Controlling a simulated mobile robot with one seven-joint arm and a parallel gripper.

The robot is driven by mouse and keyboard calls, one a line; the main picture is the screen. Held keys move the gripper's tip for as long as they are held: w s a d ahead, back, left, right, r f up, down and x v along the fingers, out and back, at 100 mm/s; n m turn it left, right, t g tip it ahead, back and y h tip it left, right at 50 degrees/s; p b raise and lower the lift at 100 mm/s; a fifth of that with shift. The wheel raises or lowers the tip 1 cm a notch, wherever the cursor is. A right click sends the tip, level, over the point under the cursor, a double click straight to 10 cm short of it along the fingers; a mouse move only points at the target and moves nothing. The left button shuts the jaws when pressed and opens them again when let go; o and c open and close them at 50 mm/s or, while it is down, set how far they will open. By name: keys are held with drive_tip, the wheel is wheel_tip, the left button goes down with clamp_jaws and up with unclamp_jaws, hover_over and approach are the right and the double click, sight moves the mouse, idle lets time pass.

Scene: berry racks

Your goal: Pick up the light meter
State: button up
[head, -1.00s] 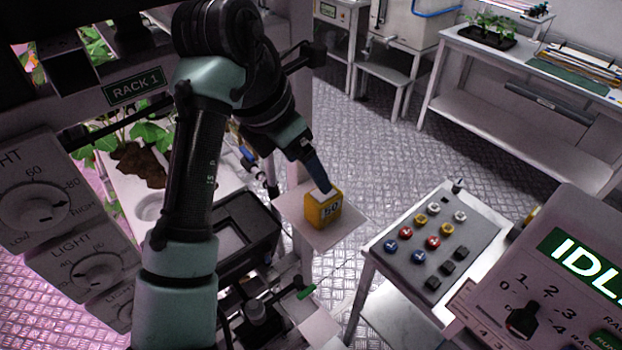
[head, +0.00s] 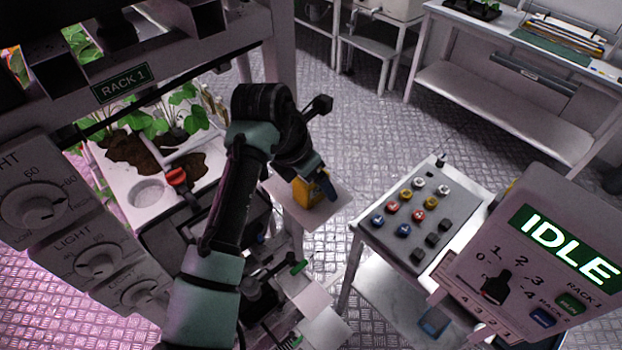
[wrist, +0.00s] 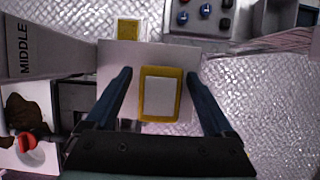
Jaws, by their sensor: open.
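The light meter (head: 303,194) is a yellow block on a small white shelf (head: 336,206) beside the rack, partly hidden by my gripper in the head view. In the wrist view the yellow meter (wrist: 145,95) shows its pale face between my two dark blue fingers. My gripper (wrist: 160,78) is open, with one finger on each side of the meter and a visible gap on both sides. In the head view my gripper (head: 326,186) is right at the meter. I cannot tell how far down the fingers reach.
A cart with coloured knobs (head: 420,215) stands to the right, beside a panel reading IDLE (head: 570,245). Rack 1 (head: 122,86) with plants and light dials is at left. In the wrist view a small yellow piece (wrist: 128,29) shows beyond the shelf. Patterned floor is open behind.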

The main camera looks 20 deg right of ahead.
drive_tip(key=shift+d+f, duration=0.1)
drive_tip(key=shift+f, duration=0.25)
drive_tip(key=shift+w, duration=0.1)
clamp_jaws()
drive_tip(key=shift+r, duration=0.1)
